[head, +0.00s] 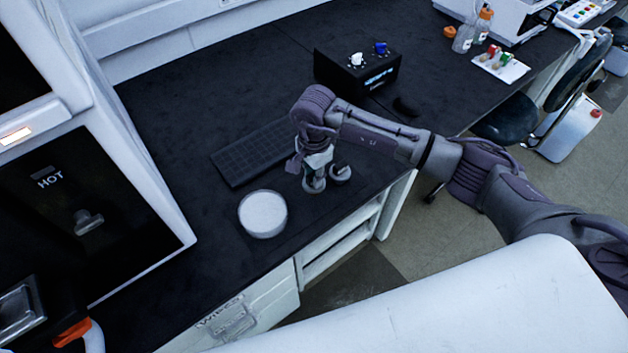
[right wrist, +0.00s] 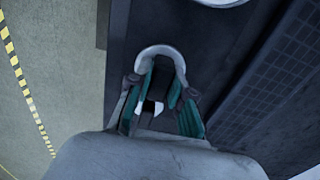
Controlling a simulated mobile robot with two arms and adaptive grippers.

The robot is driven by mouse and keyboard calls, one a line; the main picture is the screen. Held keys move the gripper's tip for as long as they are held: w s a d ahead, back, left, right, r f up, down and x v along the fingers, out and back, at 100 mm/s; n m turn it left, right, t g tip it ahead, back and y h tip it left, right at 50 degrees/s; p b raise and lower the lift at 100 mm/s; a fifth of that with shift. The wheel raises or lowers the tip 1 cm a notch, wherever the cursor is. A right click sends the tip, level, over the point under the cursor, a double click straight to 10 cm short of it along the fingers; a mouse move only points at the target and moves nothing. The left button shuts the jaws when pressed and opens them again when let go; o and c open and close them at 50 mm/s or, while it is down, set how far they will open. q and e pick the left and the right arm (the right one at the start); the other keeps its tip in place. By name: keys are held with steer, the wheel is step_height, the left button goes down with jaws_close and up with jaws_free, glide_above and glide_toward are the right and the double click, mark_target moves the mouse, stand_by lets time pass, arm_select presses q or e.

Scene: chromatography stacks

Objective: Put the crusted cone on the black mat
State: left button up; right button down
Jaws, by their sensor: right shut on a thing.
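My right gripper (head: 318,180) points down low over the dark bench, beside the keyboard. In the right wrist view its teal-padded fingers (right wrist: 162,105) are around a small thing with a pale curved rim (right wrist: 161,51), which I take to be the crusted cone. Its crust cannot be made out, and the fingers hide much of it. A small round grey piece (head: 341,173) shows at the gripper's right in the head view; whether it belongs to the held thing is unclear. My left gripper is out of view.
A round dish with white contents (head: 263,213) stands left of the gripper, near the front edge. A dark keyboard (head: 240,158) lies behind it. A black box with knobs (head: 357,73) stands further back. The oven marked HOT (head: 85,215) is at left.

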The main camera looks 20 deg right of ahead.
step_height(320, 180, down, 3)
steer(key=shift+f+p, duration=0.1)
steer(key=shift+p, duration=0.3)
steer(key=shift+f, duration=0.2)
steer(key=c, duration=1.1)
jaws_free()
steer(key=shift+o, duration=0.2)
